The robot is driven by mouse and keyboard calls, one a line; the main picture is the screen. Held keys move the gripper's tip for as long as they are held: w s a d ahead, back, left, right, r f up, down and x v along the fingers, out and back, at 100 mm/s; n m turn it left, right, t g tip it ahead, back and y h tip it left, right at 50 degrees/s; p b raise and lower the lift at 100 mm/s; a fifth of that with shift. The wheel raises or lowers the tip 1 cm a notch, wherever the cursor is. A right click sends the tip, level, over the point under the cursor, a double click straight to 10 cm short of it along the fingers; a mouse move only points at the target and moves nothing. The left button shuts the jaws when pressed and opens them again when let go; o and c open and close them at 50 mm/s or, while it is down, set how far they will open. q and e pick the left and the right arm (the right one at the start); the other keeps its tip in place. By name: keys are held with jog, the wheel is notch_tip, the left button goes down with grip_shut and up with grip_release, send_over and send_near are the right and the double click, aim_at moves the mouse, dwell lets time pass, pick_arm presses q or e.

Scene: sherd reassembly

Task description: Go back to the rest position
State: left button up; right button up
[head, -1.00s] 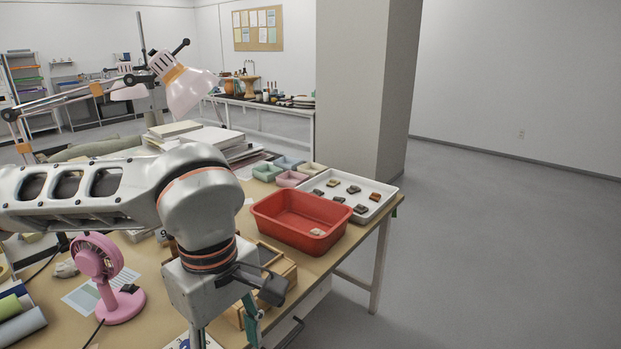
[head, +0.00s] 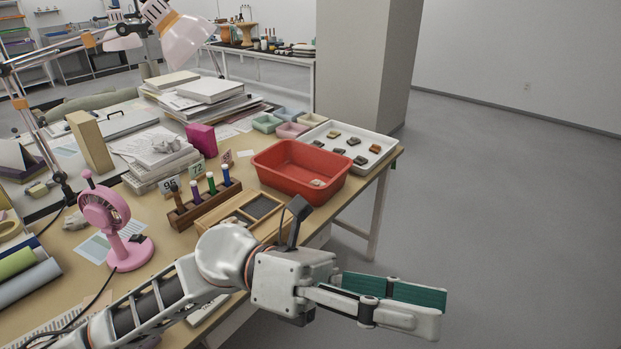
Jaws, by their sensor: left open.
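My left gripper (head: 405,305) shows in the head view at the lower middle right, past the table's front edge and over the grey floor. Its two fingers point right and stand apart, with nothing seen between them. My left arm comes in from the lower left, low in front of the table (head: 185,240). My right gripper is not in the view.
A red bin (head: 275,180) holding a pale sherd (head: 318,183) stands near the table's right end. Behind it is a white tray (head: 375,158) with several dark sherds. A wooden sectioned box (head: 212,222), a pen rack (head: 180,219) and a pink fan (head: 128,254) stand near the arm.

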pick_arm(q)
jog(key=w+a+f+n+t+h, duration=0.1)
jog(key=w+a+n+t+h, duration=0.15)
jog(key=w+n+t, duration=0.5)
jog(key=w+a+n+t+h, duration=0.25)
jog(key=w+n+t, duration=0.25)
jog(key=n+t, duration=0.45)
jog(key=w+a+f+n+t+y+p, duration=0.1)
jog(key=w+a+f+n+t+y, duration=0.15)
jog(key=a+f+n+y, duration=0.35)
jog(key=w+a+f+n+t+y, duration=0.2)
jog(key=a+f+n+t+y, duration=0.15)
jog(key=f+n, duration=0.55)
jog(key=w+a+f+n+t+y+p, duration=0.1)
jog(key=w+a+f+n+t+y, duration=0.3)
jog(key=f+n, duration=0.3)
jog(key=s+a+f+n+g+y, duration=0.3)
jog(key=s+a+f, duration=0.3)
jog(key=f, duration=0.6)
jog(key=s+a+f+n+g+y, duration=0.4)
jog(key=s+a+f+n, duration=0.1)
jog(key=s+f, duration=0.6)
jog(key=shift+a+f+n+g, duration=0.3)
jog(key=shift+a+f, duration=0.25)
jog(key=shift+f, duration=0.25)
